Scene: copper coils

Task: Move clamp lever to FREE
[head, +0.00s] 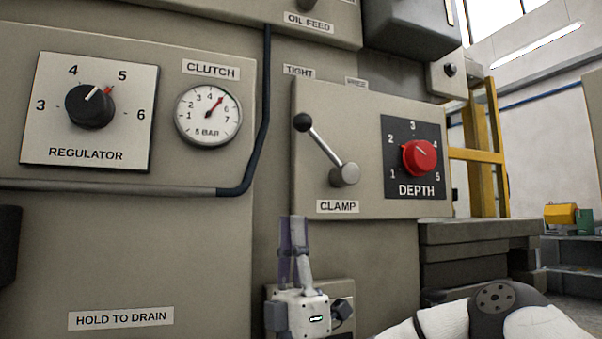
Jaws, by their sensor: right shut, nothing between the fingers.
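The clamp lever (322,145) is a metal rod with a black ball knob (302,122) and a round grey hub (345,174). It tilts up and left from the hub, with its knob below the TIGHT label (299,71). A smaller label, apparently FREE (356,83), is right of TIGHT and partly hard to read. The CLAMP label (338,206) is below the hub. My right gripper (294,222) points upward, shut and empty, below and left of the hub, apart from the lever in the picture. My left gripper is not in view.
A red DEPTH knob (419,157) on a dark plate sits close right of the lever. A dark blue pipe (262,110) runs down left of the clamp panel. The clutch gauge (208,115) and the regulator knob (90,107) are farther left. Yellow framework (480,155) stands beyond the right edge.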

